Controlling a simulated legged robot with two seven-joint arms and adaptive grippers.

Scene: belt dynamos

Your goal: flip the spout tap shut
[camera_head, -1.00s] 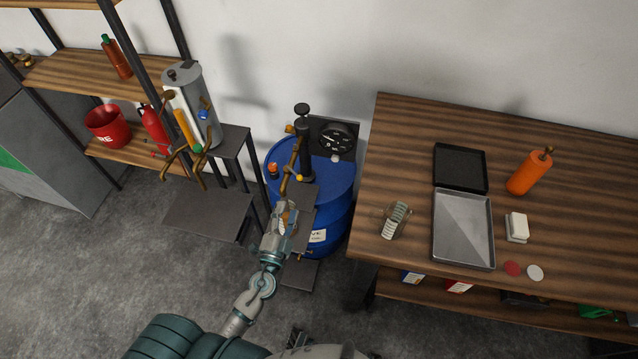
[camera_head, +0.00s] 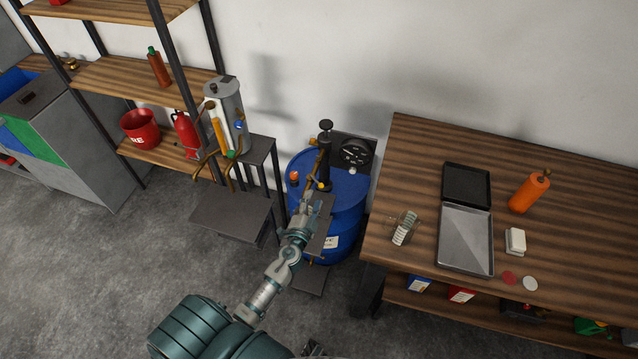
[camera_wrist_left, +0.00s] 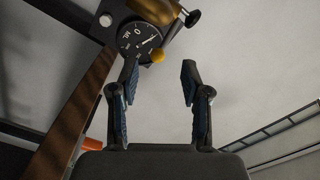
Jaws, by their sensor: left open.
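A blue drum (camera_head: 345,210) carries a black upright pump (camera_head: 325,150) with a brass spout pipe (camera_head: 317,163). A small yellow knob (camera_head: 326,186), which looks like part of the spout tap, shows low on the pump. In the left wrist view a yellow knob (camera_wrist_left: 158,56) sits near the left fingertip, below a brass body (camera_wrist_left: 160,10). My left gripper (camera_head: 316,196) is open in front of the drum, close to the spout. The left wrist view shows its two fingers (camera_wrist_left: 160,75) apart with nothing between them. The tap's exact position is hard to tell.
A round dial gauge (camera_head: 355,153) stands behind the pump. A wooden bench (camera_head: 400,175) with trays and an orange bottle (camera_head: 529,192) is at the right. A grey cylinder (camera_head: 224,110) with pipes stands on a dark stand (camera_head: 232,213) at the left, beside shelving (camera_head: 130,84).

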